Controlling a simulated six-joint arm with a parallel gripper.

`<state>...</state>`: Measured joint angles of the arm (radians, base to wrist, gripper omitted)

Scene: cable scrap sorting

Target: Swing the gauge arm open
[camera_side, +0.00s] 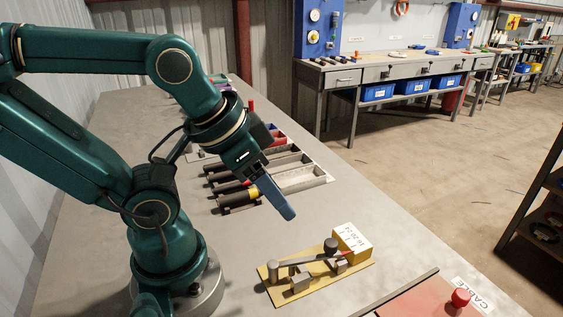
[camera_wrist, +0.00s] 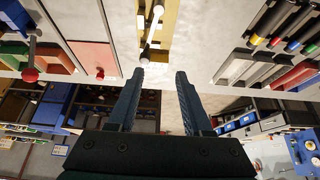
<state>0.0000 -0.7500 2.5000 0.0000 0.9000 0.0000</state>
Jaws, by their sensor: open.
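The gauge is a brass-yellow plate (camera_side: 316,281) on the bench with a yellow scale block (camera_side: 356,252) at its far right end. The grey gauge arm (camera_side: 302,257) lies lengthwise over the plate, between a round pivot at the left and a dark knob (camera_side: 331,245) near the scale block. Small grey blocks sit under or beside it. My gripper (camera_side: 284,208) is open and empty, above and behind the gauge, apart from it. In the wrist view, the gauge arm (camera_wrist: 151,34) shows at the top, beyond the gap between my two fingers (camera_wrist: 157,74).
A reddish mat (camera_side: 425,301) with a red knob (camera_side: 460,298) lies at the front right, beside a dark strip and a CABLE label. Bare bench surrounds the gauge.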

